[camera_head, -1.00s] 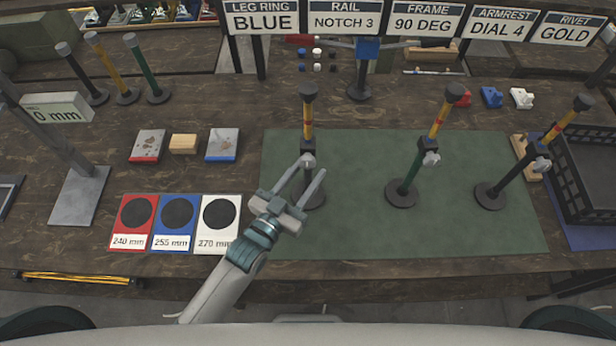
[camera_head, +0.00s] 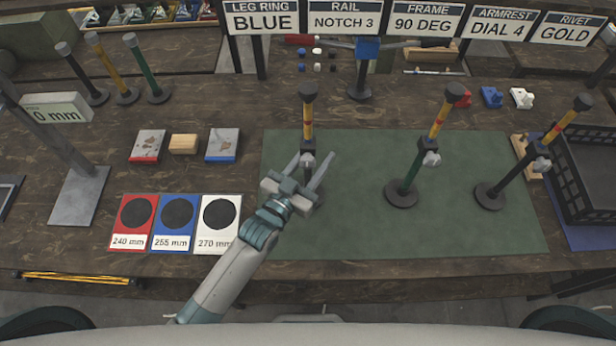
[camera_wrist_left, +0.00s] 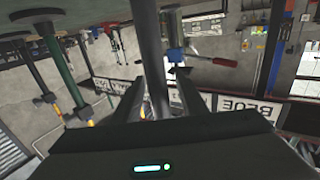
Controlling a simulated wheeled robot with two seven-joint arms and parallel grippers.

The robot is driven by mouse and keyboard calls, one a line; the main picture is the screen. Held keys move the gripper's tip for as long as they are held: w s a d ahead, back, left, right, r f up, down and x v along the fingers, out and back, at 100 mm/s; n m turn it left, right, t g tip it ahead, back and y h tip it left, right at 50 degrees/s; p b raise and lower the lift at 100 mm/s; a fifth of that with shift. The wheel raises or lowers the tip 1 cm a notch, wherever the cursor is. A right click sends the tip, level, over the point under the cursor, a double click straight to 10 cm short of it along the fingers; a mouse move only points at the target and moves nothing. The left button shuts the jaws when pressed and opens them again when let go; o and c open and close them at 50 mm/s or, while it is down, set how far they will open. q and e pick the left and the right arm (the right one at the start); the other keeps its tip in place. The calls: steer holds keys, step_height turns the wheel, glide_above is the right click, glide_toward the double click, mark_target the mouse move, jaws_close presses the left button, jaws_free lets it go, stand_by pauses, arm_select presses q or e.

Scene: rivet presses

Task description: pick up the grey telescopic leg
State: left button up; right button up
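The grey telescopic leg (camera_head: 308,127) stands upright on the left part of the green mat, with a yellow upper tube, red band and black cap. Its lower tube and round base are mostly hidden behind my left gripper (camera_head: 313,160). That gripper is open, its fingers reaching to either side of the leg near the collar. In the left wrist view the grey tube (camera_wrist_left: 152,60) rises between the two open fingers (camera_wrist_left: 160,98); I cannot tell whether they touch it. My right gripper is not in view.
A green-tubed leg (camera_head: 410,172) and a dark-tubed leg (camera_head: 512,176) stand farther right on the mat (camera_head: 350,232). A black crate (camera_head: 590,208) is at the right edge. Red, blue and white length pads (camera_head: 172,243) lie left of my arm.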

arm_select(q)
jaws_close()
steer(key=shift+r, duration=0.15)
step_height(320, 180, up, 10)
stand_by(0.5)
stand_by(0.4)
step_height(320, 180, down, 8)
stand_by(0.4)
